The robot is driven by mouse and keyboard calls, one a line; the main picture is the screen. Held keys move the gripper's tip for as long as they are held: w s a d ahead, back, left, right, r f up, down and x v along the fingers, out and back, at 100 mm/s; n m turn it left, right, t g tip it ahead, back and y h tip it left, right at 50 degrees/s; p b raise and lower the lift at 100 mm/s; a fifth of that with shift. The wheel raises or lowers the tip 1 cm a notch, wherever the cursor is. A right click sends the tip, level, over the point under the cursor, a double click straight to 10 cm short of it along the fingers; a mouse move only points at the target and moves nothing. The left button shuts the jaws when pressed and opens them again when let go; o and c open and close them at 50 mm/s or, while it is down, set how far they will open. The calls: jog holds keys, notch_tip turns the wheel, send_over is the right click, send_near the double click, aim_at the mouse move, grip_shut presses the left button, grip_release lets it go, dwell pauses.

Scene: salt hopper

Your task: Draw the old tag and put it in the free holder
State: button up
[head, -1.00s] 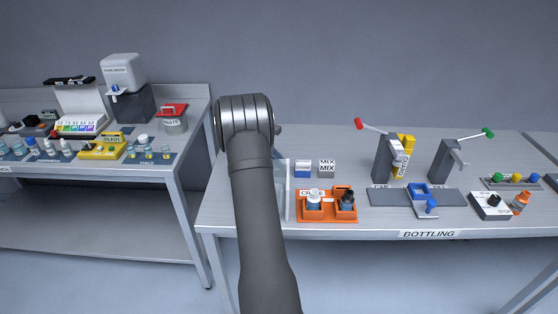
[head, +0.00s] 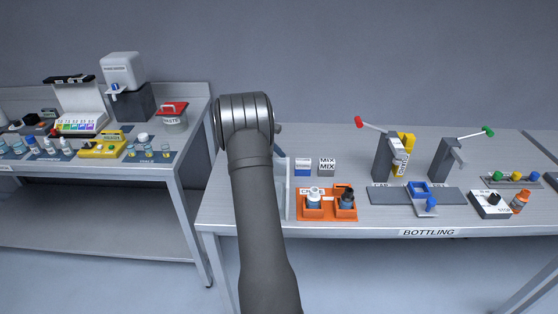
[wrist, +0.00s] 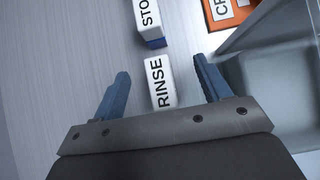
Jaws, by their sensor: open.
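In the wrist view, a white block tag lettered RINSE (wrist: 159,84) lies between the fingers of my gripper (wrist: 161,68). My gripper is open, with one blue finger on each side of the tag and a gap to both. The tag's lower end is close to the gripper body. Beyond it is a white tag lettered STO (wrist: 148,14), cut off by the picture edge, with a blue part (wrist: 152,42) at its near end. In the head view my arm hides the gripper and the RINSE tag. A grey block lettered MIX (head: 327,167) stands beside a white and blue block (head: 303,168).
A clear-walled grey basin (wrist: 285,85) is close to the right finger. An orange crate (head: 327,214) holds two bottles at the bench front. Two grey taps (head: 385,158) and a blue fixture (head: 419,189) stand further right. Bare bench lies left in the wrist view.

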jog(key=v, duration=0.6)
dwell(0.9)
jog(key=v, duration=1.7)
jog(key=shift+a+r, duration=0.2)
jog(key=shift+d+f, duration=0.1)
jog(key=x, duration=1.8)
